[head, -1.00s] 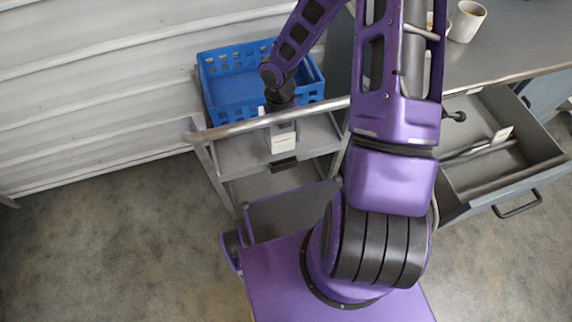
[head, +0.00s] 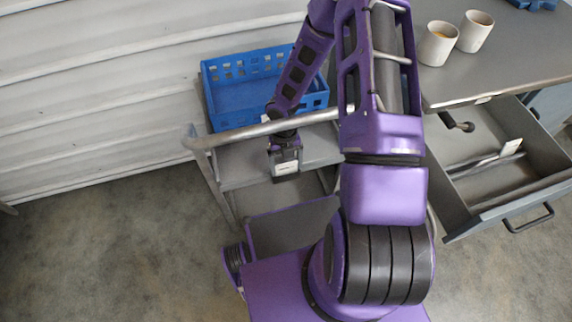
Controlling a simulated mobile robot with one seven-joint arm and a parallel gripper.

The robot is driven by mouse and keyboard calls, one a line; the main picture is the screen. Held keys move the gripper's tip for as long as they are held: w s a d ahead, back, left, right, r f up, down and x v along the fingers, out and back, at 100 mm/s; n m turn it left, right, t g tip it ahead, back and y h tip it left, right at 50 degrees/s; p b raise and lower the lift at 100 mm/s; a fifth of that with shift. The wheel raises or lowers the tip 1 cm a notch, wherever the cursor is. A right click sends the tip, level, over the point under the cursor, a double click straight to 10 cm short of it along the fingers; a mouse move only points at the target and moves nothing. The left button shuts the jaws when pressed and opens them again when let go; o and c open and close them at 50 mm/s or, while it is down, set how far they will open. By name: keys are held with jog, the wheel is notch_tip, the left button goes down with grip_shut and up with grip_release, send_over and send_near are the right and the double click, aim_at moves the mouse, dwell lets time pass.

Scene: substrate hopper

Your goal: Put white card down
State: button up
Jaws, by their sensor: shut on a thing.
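The white card (head: 286,168) shows as a small pale face at the end of my arm in the head view. My gripper (head: 285,174) is shut on it, pointing down in front of the trolley's handle bar. The card appears over the near side of the grey trolley (head: 240,176). I cannot tell its height above the shelf, or whether it touches anything. My gripper's body hides part of the card.
A blue crate (head: 217,116) stands on the trolley behind my arm. The handle bar (head: 225,133) crosses near my gripper. At right, a grey counter (head: 480,72) holds two cups (head: 438,44), above an open drawer (head: 470,187) with another white piece (head: 511,147) inside.

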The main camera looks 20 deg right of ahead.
jog(key=o, duration=1.2)
jog(key=shift+f, duration=0.1)
notch_tip(320, 180, up, 12)
jog(key=w+p, duration=0.1)
jog(key=p, duration=0.2)
jog(key=shift+w+p, duration=0.25)
jog(key=shift+p, duration=0.05)
